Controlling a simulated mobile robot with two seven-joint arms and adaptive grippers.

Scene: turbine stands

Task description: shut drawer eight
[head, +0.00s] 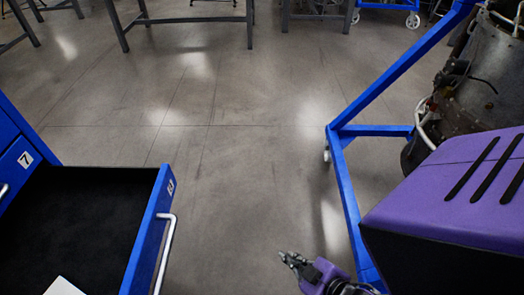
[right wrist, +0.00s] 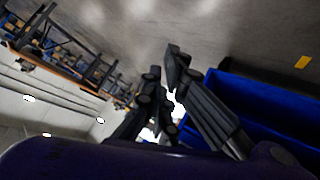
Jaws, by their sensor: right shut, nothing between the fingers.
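A blue drawer with a black inside stands pulled out at the left of the head view. Its front panel (head: 147,232) carries a small white label (head: 171,187), seen at a steep angle and hard to read, and a silver bar handle (head: 166,252). My right gripper (head: 288,262) is to the right of the handle, apart from it, over the floor. It is shut and empty. In the right wrist view, its dark fingers (right wrist: 173,80) show beside a blue surface (right wrist: 270,105) at the right. My left gripper is not in view.
A drawer front labelled 7 (head: 14,170) is at the far left. A white item (head: 64,287) lies in the open drawer. A blue wheeled stand (head: 350,200) bears a dark turbine (head: 465,95) at the right. Grey floor (head: 235,190) lies clear between.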

